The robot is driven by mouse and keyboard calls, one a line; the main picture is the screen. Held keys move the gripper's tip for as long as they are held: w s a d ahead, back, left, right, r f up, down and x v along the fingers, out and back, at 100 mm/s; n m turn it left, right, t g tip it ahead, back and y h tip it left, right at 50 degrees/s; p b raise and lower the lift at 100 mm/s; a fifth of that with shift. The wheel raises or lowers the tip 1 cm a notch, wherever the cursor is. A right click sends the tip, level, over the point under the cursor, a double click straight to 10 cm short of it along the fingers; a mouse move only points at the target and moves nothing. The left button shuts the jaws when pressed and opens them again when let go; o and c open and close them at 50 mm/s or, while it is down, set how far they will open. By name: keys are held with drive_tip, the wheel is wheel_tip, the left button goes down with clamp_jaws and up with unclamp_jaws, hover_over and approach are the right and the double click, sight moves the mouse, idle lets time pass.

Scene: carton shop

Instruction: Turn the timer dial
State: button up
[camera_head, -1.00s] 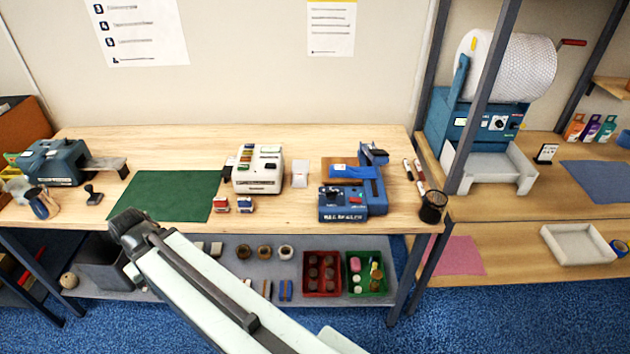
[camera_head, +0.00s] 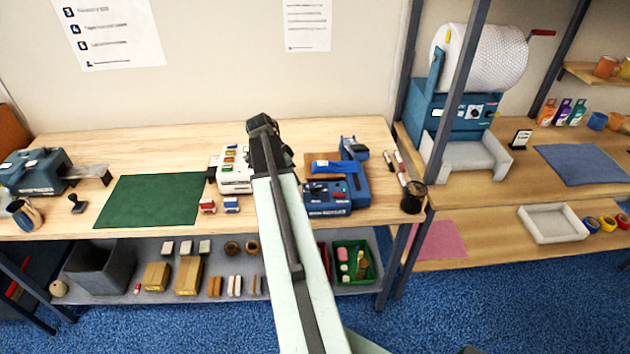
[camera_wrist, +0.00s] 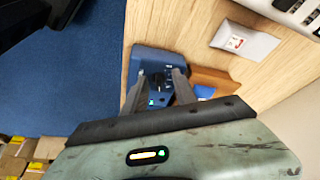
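A blue machine (camera_head: 350,196) stands on the bench, right of centre, with small controls on its front part. It also shows in the wrist view (camera_wrist: 150,58), beyond my fingers. A small dark knob (camera_wrist: 157,80) and a green light show between them; I cannot tell for sure that the knob is the timer dial. My gripper (camera_wrist: 160,74) is open and empty, its two fingers apart above the machine's controls. In the head view my gripper (camera_head: 266,140) is over the bench between the white machine and the blue machine; its fingertips are hidden there.
The white machine (camera_head: 234,180) stands left of my arm, partly hidden. Two small stamps (camera_head: 231,204) lie in front of it. A black pen cup (camera_head: 413,198) is at the bench's right end. A dispenser with a control panel (camera_head: 470,112) stands farther right. The green mat (camera_head: 150,200) is clear.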

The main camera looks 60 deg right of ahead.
drive_tip(key=m, duration=0.2)
approach(314, 188)
drive_tip(key=shift+g, duration=0.3)
drive_tip(key=b+x, duration=0.7)
drive_tip(key=x, duration=0.2)
drive_tip(key=shift+w+d, duration=0.2)
drive_tip(key=shift+r, duration=0.15)
clamp_jaws()
